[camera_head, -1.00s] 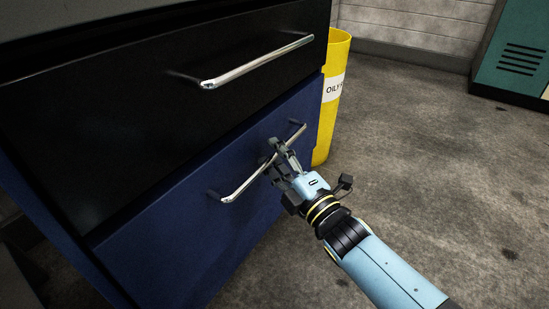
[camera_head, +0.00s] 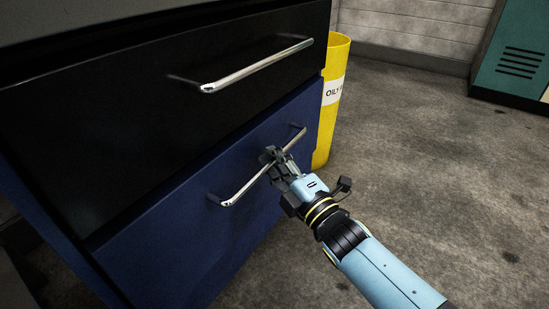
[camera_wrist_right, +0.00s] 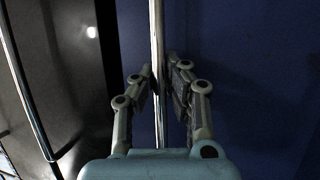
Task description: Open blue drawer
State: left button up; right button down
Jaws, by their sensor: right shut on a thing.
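The blue drawer (camera_head: 190,240) is the lower drawer of a cabinet in the head view and looks shut. Its chrome bar handle (camera_head: 243,190) runs along its front. My right gripper (camera_head: 272,156) is shut on the handle near the bar's middle. In the right wrist view, the handle (camera_wrist_right: 157,40) runs between the two fingers of the right gripper (camera_wrist_right: 163,82). The fingers hide a short part of the bar. My left gripper is not in view.
A black drawer (camera_head: 130,110) with its own chrome handle (camera_head: 258,66) is above the blue one. A yellow bin (camera_head: 330,105) stands beside the cabinet at the right. A teal locker (camera_head: 515,55) stands far right. The concrete floor (camera_head: 430,150) in front is clear.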

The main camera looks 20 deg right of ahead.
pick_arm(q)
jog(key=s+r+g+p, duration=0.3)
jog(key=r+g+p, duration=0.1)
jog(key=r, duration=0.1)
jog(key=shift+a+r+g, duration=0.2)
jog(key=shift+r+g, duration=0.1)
pick_arm(e)
jog(key=s+d, duration=1.5)
jog(key=s, duration=0.4)
jog(key=shift+s, duration=0.1)
jog(key=c, duration=1.3)
grip_release()
jog(key=shift+c, duration=0.2)
